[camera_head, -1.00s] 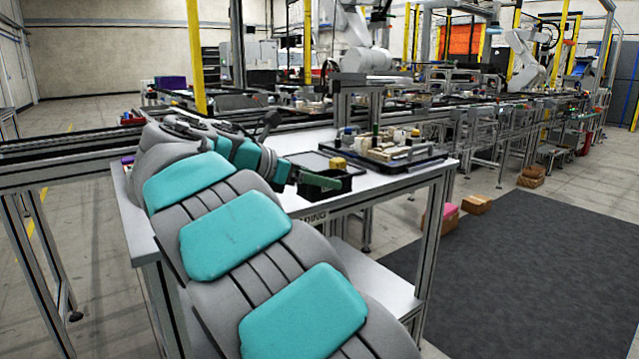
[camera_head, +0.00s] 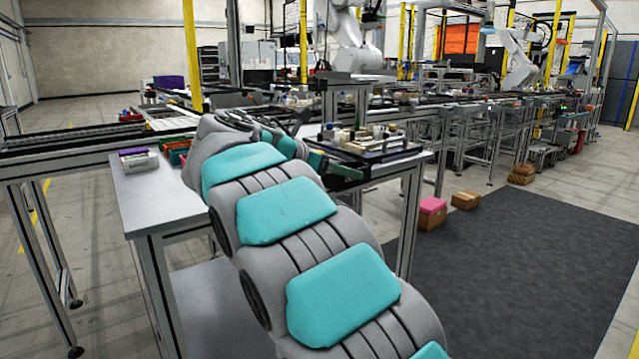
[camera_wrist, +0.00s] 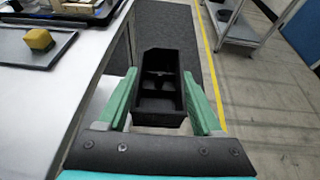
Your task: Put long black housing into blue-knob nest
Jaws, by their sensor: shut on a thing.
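In the wrist view the long black housing (camera_wrist: 158,108), an open box shape with inner walls, sits between the green fingers of my gripper (camera_wrist: 160,90). My gripper is shut on it, held beyond the table edge above the floor. In the head view my gripper (camera_head: 343,170) is small and partly hidden by my arm, near the right end of the table. The fixture pallet (camera_head: 385,154) stands on the table behind it, with small light parts and dark knobs. I cannot make out the blue-knob nest clearly.
In the wrist view a dark tray (camera_wrist: 22,52) with a yellow block (camera_wrist: 38,39) lies on the white table (camera_wrist: 60,105). Cardboard boxes (camera_head: 431,214) sit on the floor to the right.

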